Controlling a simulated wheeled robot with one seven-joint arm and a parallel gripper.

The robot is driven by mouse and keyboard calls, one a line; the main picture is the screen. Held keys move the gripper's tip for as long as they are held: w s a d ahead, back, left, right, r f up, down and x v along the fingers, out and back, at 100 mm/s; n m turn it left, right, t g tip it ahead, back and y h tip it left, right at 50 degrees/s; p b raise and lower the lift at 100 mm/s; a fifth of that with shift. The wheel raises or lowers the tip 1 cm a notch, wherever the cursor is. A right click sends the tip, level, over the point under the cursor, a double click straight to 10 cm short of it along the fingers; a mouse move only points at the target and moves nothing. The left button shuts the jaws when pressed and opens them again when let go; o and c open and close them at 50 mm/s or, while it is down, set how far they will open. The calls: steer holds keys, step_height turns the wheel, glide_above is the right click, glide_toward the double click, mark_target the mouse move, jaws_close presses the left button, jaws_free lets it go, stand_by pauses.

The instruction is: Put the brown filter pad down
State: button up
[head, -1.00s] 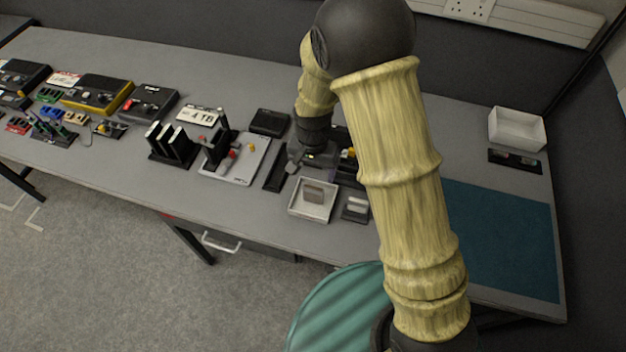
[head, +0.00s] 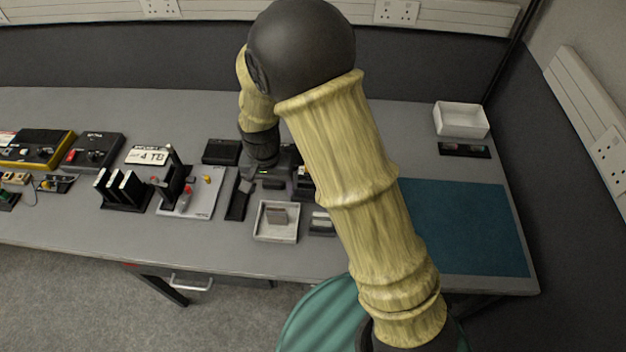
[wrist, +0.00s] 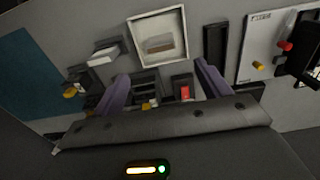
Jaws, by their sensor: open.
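The brown filter pad (head: 277,216) sits inside a shallow white tray (head: 262,236) on the grey bench. In the wrist view the pad (wrist: 160,46) shows as a small brownish-grey block within the tray's walls (wrist: 185,28). My gripper (wrist: 162,86) shows there with its two purple fingers spread apart and nothing held between them. It is over the bench, apart from the tray and the pad.
Dark devices (wrist: 146,88) lie below the open fingers. A small block with a pale top (head: 321,222) stands right of the tray, and a long dark bar (head: 239,196) lies left. The teal mat (head: 460,230) is clear. An empty white bin (head: 461,119) stands at the back right.

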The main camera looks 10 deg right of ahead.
steer(key=s+d+r+t, duration=0.1)
steer(key=s+d+r, duration=0.2)
steer(key=d, duration=0.3)
steer(key=s+d+r+n, duration=0.1)
steer(key=s+d+r, duration=0.2)
steer(key=d, duration=0.4)
steer(key=s+d+r+n+t, duration=0.1)
steer(key=s+d+r, duration=0.2)
steer(key=d, duration=0.4)
steer(key=shift+s+d+r+t, duration=0.2)
steer(key=shift+s+r+t, duration=0.1)
steer(key=shift+r, duration=0.25)
steer(key=shift+o, duration=0.4)
steer(key=shift+w, duration=0.15)
